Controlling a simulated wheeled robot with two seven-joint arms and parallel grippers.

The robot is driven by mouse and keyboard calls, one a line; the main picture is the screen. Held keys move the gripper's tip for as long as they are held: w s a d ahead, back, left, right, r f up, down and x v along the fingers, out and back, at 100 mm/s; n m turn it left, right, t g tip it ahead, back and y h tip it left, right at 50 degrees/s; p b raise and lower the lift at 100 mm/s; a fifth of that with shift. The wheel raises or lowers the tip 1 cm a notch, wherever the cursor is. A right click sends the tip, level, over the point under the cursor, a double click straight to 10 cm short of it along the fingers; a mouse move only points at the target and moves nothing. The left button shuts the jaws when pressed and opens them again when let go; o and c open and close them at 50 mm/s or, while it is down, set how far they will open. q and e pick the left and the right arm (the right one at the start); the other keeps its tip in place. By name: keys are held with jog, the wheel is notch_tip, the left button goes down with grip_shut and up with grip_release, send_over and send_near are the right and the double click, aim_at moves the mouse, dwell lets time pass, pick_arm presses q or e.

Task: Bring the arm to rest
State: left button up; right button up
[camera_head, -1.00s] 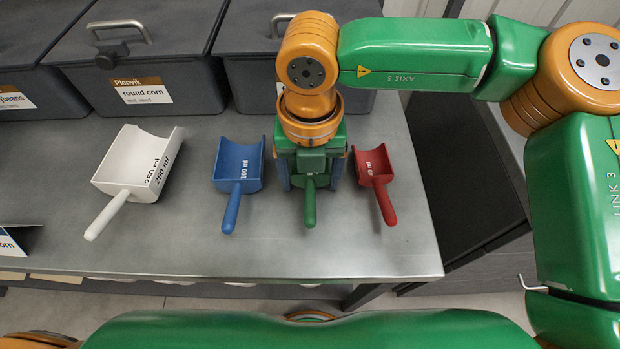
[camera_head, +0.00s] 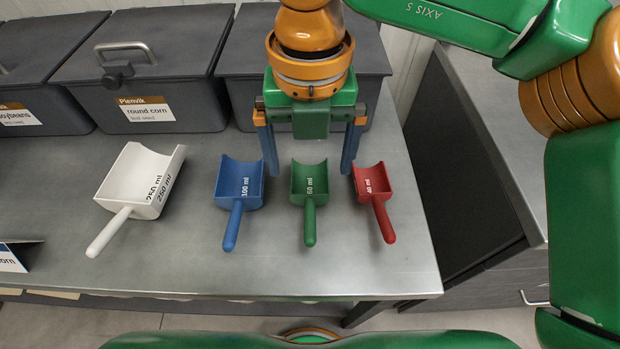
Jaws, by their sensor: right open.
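My right gripper (camera_head: 310,168) is open and empty, with its two blue fingers pointing down. It appears just above and behind the green scoop (camera_head: 310,186), which is marked 60 ml and lies on the table with its handle towards me. The fingers look apart from the scoop, one to each side of it in the picture. My right arm comes in from the upper right. My left gripper is not in the view.
A blue scoop (camera_head: 238,187) and a white scoop (camera_head: 140,184) lie to the left, a red scoop (camera_head: 372,184) to the right, on the grey metal table (camera_head: 270,268). Dark lidded bins, one labelled round corn (camera_head: 150,95), stand behind.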

jog(key=shift+r, duration=1.4)
